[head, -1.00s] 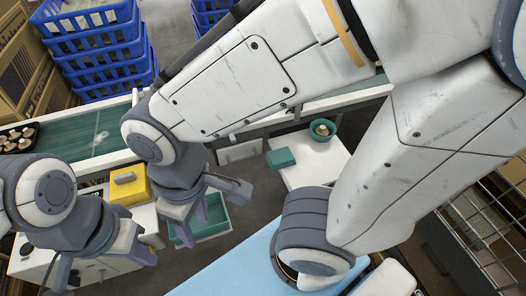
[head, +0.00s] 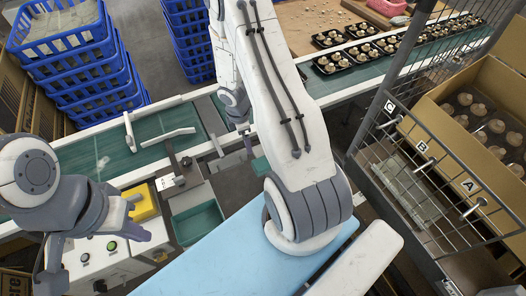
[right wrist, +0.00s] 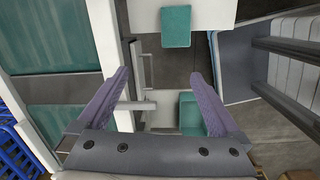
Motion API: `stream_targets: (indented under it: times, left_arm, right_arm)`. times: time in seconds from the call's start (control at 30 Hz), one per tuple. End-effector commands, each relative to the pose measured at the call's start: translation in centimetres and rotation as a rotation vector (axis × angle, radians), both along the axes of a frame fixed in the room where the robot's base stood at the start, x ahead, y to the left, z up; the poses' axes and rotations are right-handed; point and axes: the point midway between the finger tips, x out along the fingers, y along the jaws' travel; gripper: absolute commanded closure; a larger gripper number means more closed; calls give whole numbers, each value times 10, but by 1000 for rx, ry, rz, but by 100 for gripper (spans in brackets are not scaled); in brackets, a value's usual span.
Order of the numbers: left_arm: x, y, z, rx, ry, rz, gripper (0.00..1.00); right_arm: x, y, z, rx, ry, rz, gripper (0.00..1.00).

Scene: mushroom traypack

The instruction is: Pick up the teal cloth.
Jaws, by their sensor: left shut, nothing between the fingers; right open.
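The teal cloth (right wrist: 176,26) is a small folded rectangle lying on a white surface in the right wrist view, beyond the fingertips and slightly right of centre. In the head view part of the cloth (head: 261,165) shows beside my right arm, which hides the rest. My right gripper (right wrist: 159,75) is open and empty, its purple fingers apart from the cloth. In the head view it is mostly hidden behind its arm. My left gripper (head: 132,230) is shut and empty over the white control box at lower left, far from the cloth.
A teal bin (head: 197,222) stands near the conveyor (head: 150,135). A yellow block (head: 143,203) sits by the control box (head: 88,262). Stacked blue crates (head: 75,60) stand at back left. A wire rack (head: 425,165) and a mushroom carton (head: 450,130) are at right.

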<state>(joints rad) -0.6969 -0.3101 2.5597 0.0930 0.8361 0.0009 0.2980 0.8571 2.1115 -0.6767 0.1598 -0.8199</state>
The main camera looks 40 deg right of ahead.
Motion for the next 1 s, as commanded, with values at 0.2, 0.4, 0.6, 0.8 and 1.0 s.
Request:
stream_targets:
  times: [0.2,0.4,0.6,0.8,1.0]
  left_arm:
    - [0,0,40,0,0,0,100]
    - [0,0,38,0,0,1,100]
    - [0,0,13,1,1,1,100]
    - [0,0,-10,1,1,1,100]
    - [0,0,-15,0,0,0,100]
  right_arm:
    - [-37,-43,-37,85,28,114,0]
    - [-46,-50,-57,111,24,147,0]
    - [-46,-50,-81,109,23,148,0]
    - [-46,-49,-104,109,25,148,0]
    - [-46,-49,-110,109,25,148,0]
